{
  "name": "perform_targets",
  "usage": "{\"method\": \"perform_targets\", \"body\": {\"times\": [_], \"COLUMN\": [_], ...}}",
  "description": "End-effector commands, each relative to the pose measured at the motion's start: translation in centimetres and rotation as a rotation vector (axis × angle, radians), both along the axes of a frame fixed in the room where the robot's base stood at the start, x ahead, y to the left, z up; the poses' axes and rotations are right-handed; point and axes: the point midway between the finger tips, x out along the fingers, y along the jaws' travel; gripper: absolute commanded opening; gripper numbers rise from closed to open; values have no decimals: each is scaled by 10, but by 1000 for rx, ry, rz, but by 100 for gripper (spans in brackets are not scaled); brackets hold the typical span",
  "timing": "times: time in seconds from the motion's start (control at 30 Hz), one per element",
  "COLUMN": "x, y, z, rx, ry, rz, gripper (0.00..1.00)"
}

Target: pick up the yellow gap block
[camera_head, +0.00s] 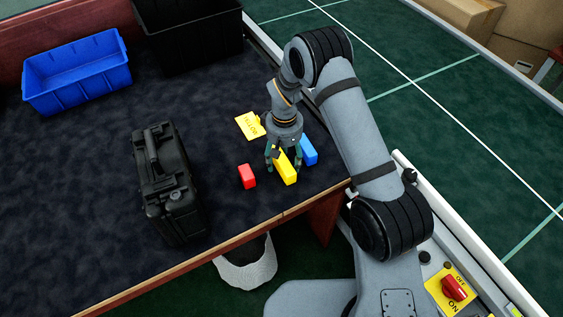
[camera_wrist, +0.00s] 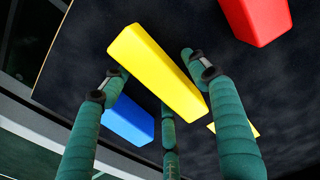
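The yellow gap block (camera_head: 288,173) lies on the dark table top near its front right corner. My gripper (camera_head: 283,163) points down over it, its fingers spread around the block. In the wrist view, the yellow block (camera_wrist: 155,68) lies lengthwise between the spread green fingers of my gripper (camera_wrist: 156,78). One finger is on its left, one on its right, and a third is near its lower end. I see no clear grip on it; whether any fingertip touches it I cannot tell.
A red block (camera_head: 246,176) is left of the yellow one, and a blue block (camera_head: 309,150) is close on its right. A yellow piece (camera_head: 249,125) lies behind. A black case (camera_head: 165,185), a blue bin (camera_head: 77,72) and a black bin (camera_head: 190,35) stand farther left.

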Motion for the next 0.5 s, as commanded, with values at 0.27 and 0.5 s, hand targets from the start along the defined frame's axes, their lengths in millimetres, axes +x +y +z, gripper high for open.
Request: {"method": "perform_targets", "body": {"times": [0.27,0.5], "x": [0,0], "y": [0,0], "z": [0,0], "rx": [0,0], "ry": [1,1], "rz": [0,1], "gripper": [42,28]}}
